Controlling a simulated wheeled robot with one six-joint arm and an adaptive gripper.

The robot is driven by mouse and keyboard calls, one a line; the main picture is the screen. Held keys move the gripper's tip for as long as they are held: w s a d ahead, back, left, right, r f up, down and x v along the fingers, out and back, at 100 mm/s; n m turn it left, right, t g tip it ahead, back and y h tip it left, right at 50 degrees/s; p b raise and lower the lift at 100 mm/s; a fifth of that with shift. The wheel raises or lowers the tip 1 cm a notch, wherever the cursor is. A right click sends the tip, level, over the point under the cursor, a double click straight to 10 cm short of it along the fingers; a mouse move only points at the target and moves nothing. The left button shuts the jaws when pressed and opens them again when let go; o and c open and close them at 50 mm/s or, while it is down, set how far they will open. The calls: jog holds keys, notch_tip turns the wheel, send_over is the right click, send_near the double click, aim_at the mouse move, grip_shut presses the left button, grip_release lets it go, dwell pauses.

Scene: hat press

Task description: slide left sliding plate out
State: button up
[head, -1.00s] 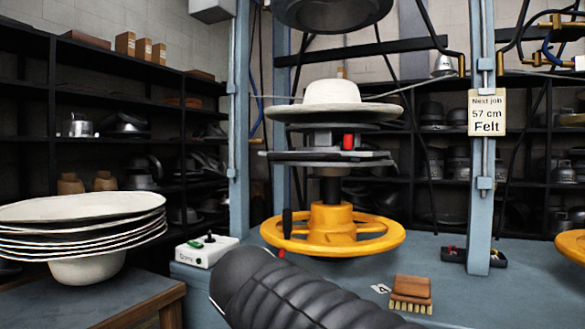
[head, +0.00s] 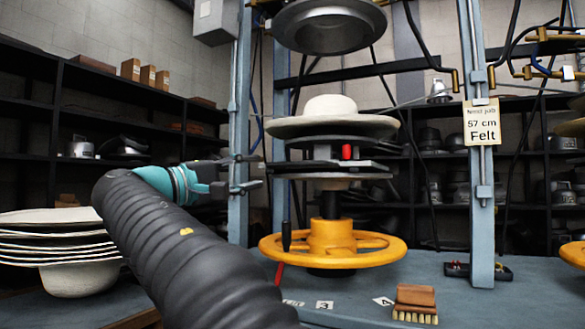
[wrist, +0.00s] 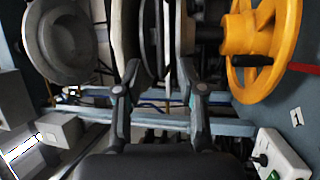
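The press stack stands in the middle of the head view, with a cream felt hat (head: 330,108) on top. Below the hat is the thin, dark grey sliding plate (head: 300,166), level, with a red knob (head: 346,152) just above it. My gripper (head: 258,172) is at the left end of the plate, with one finger above and one below its level. In the wrist view the fingers (wrist: 160,72) are spread apart, with thin plate edges (wrist: 167,40) between and beyond them. I cannot tell whether either finger touches the plate.
A yellow handwheel (head: 332,242) sits below the stack, and a grey die (head: 328,25) hangs above. A blue post (head: 239,130) stands close behind my gripper. Stacked hat blanks (head: 60,245) are at left. A brush (head: 414,303) lies on the bench. A white control box (wrist: 282,155) shows in the wrist view.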

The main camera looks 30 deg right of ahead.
aim_at(291, 165)
jog(key=x, duration=1.2)
jog(key=shift+f, duration=0.15)
grip_shut()
